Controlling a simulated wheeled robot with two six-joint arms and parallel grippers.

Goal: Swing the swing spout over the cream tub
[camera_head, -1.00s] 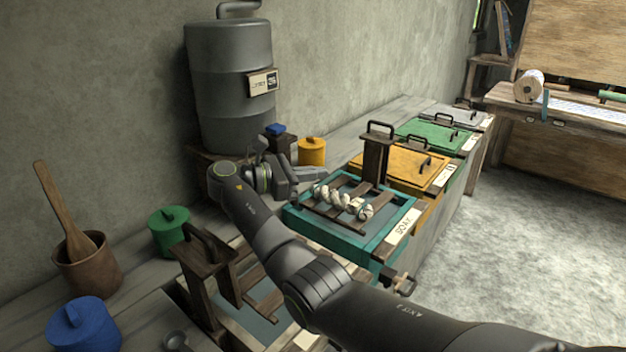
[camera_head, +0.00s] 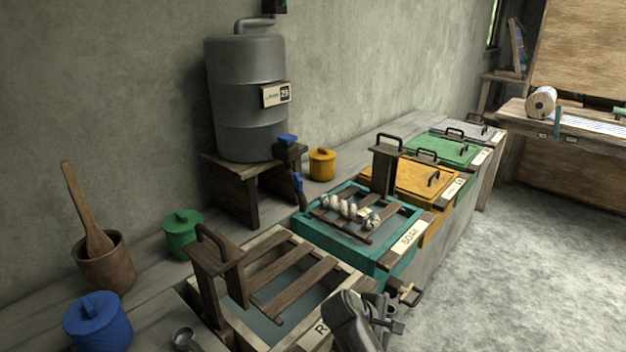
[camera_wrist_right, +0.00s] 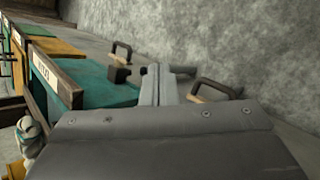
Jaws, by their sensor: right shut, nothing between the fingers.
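The swing spout (camera_head: 298,184) is a dark arm with a blue part, below the blue-topped tap (camera_head: 287,147) at the foot of the grey drum. It points down and forward near the stand's right leg, by the gap between the cream and teal tubs. I cannot tell whether its end is over either tub. The cream tub (camera_head: 352,277) has a pale rim, dark liquid, wooden slats and a dark handled post. My right gripper (camera_head: 395,324) is shut and empty, in front of the cream tub's right corner, away from the spout. The wrist view shows its fingers (camera_wrist_right: 160,85) together. My left gripper is out of view.
The teal tub (camera_head: 388,262) holds a slatted rack with pale skeins. Yellow and green lidded tubs stand beyond. A wooden stand (camera_head: 230,185) carries the drum (camera_head: 245,110). Blue (camera_head: 97,325), green (camera_head: 182,236) and yellow (camera_head: 322,165) pots stand on the bench. Open floor lies right.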

